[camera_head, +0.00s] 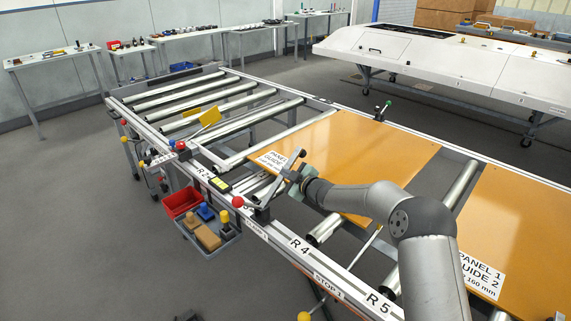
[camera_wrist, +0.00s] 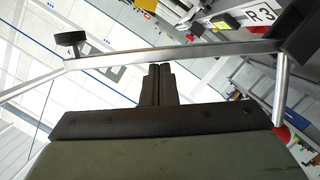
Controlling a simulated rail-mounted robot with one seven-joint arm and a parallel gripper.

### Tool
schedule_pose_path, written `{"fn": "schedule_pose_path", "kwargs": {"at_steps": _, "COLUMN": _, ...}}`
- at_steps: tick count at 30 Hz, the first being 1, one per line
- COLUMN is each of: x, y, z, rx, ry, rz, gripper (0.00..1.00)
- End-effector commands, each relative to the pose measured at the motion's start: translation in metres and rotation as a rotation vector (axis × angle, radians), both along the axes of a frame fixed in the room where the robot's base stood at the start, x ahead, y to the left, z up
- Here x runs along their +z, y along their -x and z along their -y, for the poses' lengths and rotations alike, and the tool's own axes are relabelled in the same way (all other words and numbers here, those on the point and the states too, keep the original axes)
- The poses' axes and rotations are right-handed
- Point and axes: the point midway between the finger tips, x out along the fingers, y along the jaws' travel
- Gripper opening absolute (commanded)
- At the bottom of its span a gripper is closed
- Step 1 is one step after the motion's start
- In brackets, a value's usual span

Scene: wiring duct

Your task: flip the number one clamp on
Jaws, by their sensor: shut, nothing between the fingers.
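A toggle clamp (camera_head: 263,213) stands on the near rail beside the orange panel, with a bright metal bar rising from it and a red-knobbed lever (camera_head: 238,202) to its left. In the wrist view its metal bar (camera_wrist: 215,53) crosses just beyond my fingers, with a black pad (camera_wrist: 71,39) at the left end and the dark clamp body at upper right. A red handle part (camera_wrist: 284,134) shows at right. My gripper (camera_head: 289,175) is shut and empty, close to the bar; it also shows in the wrist view (camera_wrist: 157,70). I cannot tell whether it touches the bar.
The orange panel (camera_head: 365,160) lies on the roller frame; a second panel (camera_head: 525,225) is at right. Bins (camera_head: 182,201) hang below the near rail.

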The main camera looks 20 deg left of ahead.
Motion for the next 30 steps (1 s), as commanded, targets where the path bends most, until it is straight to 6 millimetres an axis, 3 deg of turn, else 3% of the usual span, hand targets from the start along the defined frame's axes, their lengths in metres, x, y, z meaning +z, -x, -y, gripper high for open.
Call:
{"fn": "schedule_pose_path", "kwargs": {"at_steps": 7, "x": -0.025, "y": -0.02, "z": 0.009, "rx": 0.002, "ry": -0.072, "rz": -0.202, "gripper": 0.0}}
{"fn": "schedule_pose_path", "kwargs": {"at_steps": 15, "x": -0.053, "y": -0.033, "z": 0.013, "rx": 0.003, "ry": -0.069, "rz": -0.194, "gripper": 0.0}}
{"fn": "schedule_pose_path", "kwargs": {"at_steps": 30, "x": -0.07, "y": -0.041, "z": 0.017, "rx": 0.002, "ry": -0.071, "rz": -0.195, "gripper": 0.0}}
